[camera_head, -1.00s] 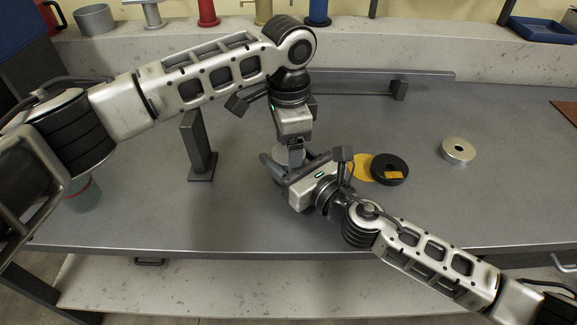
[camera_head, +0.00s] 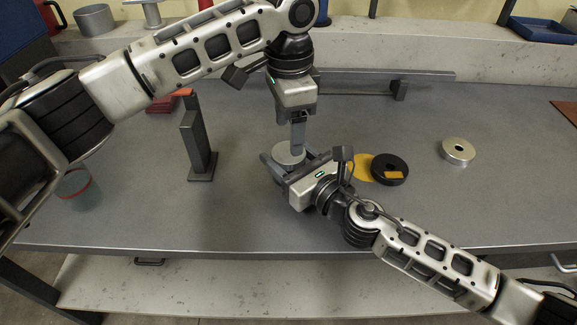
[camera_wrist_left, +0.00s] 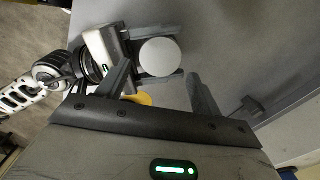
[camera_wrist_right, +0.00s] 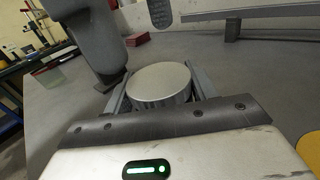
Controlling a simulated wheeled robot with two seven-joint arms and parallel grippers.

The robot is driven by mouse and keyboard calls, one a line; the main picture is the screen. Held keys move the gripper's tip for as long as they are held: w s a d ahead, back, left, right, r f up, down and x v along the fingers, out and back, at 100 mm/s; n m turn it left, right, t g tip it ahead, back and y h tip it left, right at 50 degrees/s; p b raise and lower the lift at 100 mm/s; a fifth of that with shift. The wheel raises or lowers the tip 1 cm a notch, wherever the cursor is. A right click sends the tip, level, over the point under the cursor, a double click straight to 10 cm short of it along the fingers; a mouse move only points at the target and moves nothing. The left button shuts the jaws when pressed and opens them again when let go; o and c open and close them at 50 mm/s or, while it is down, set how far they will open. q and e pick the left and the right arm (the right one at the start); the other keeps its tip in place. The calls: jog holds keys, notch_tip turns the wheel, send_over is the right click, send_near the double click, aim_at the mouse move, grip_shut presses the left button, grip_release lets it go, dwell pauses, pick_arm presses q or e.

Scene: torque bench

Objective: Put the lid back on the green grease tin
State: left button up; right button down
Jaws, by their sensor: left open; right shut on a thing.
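A round piece with a flat silver top (camera_head: 288,154) sits between the fingers of my right gripper (camera_head: 290,165), which is shut on it. The right wrist view shows its smooth top and ridged grey side (camera_wrist_right: 160,85). I see no green on it; its lower part is hidden, so I cannot tell lid from tin. My left gripper (camera_head: 298,145) is open and points down just above this top. In the left wrist view the pale disc (camera_wrist_left: 160,57) lies beyond the open left fingers, apart from them.
A black ring (camera_head: 389,170) and a yellow disc (camera_head: 358,166) lie right of my right gripper, with a silver ring (camera_head: 458,151) farther right. A dark post (camera_head: 197,150) stands left. A red-rimmed greenish jar (camera_head: 74,186) is at far left. The front bench is clear.

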aim_at(288, 152)
pick_arm(q)
notch_tip(288, 152, up, 3)
jog(key=n, duration=0.5)
jog(key=shift+n, duration=0.3)
jog(key=shift+f, duration=3.95)
jog(key=shift+c, duration=0.4)
jog(key=c, duration=0.7)
jog(key=m, duration=0.4)
jog(key=shift+m, duration=0.4)
jog(key=o, duration=1.1)
jog(key=shift+c, duration=0.2)
